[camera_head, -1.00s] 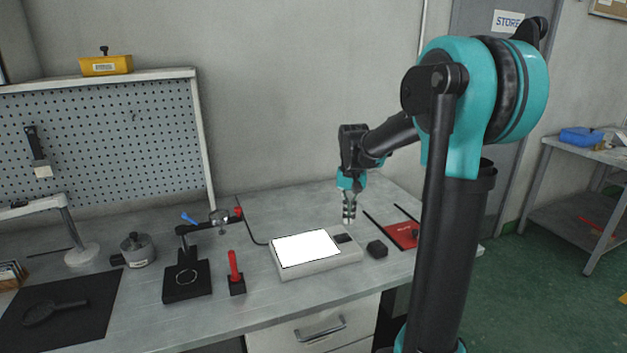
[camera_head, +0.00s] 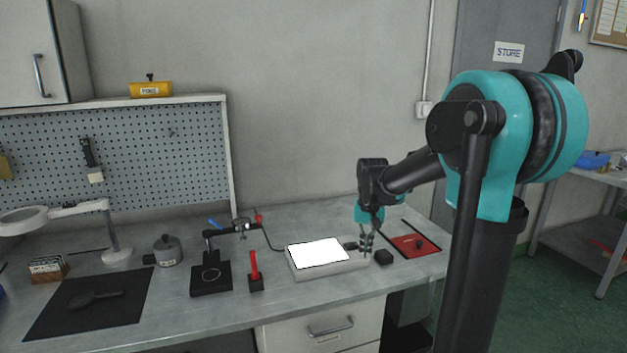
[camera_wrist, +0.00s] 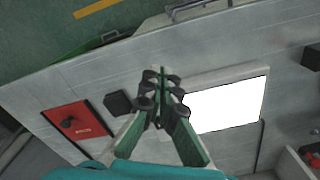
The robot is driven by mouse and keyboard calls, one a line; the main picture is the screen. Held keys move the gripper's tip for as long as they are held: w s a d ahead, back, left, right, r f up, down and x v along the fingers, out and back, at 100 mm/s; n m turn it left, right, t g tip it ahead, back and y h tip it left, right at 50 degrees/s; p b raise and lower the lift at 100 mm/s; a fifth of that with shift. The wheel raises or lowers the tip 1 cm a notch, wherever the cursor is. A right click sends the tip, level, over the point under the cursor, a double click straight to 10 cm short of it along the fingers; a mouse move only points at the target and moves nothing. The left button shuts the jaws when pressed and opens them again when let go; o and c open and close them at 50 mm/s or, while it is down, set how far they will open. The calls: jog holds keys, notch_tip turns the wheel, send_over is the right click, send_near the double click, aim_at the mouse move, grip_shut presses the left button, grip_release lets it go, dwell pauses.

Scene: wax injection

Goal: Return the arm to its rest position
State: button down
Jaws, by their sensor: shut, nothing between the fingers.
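My gripper (camera_head: 367,250) is shut and empty. In the head view it hangs pointing down above the bench, at the right end of the white light box (camera_head: 317,254). In the wrist view my gripper's fingertips (camera_wrist: 160,85) are together, with the lit panel of the light box (camera_wrist: 227,104) to their right. A small black block (camera_head: 383,257) lies just right of the gripper, and it also shows in the wrist view (camera_wrist: 118,103). My arm comes in from the right, bent over the bench. I cannot tell the exact height of the fingertips above the bench.
A red mat (camera_head: 417,245) lies right of the block. Left of the light box stand a red-handled tool (camera_head: 254,270), a black stand (camera_head: 211,278), a grey pot (camera_head: 167,250) and a black mat (camera_head: 60,318). A pegboard (camera_head: 150,155) rises behind.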

jog(key=s+d+f+t, duration=0.1)
jog(key=s+f, duration=0.2)
jog(key=s, duration=0.3)
jog(key=s+d+f+n+t, duration=0.1)
jog(key=s+f, duration=0.3)
jog(key=s, duration=0.3)
jog(key=s+d+f+n+t, duration=0.1)
jog(key=s+f, duration=0.3)
jog(key=s, duration=0.3)
jog(key=shift+d+t, duration=0.25)
jog(key=shift+t, duration=0.15)
jog(key=shift+s+f, duration=0.1)
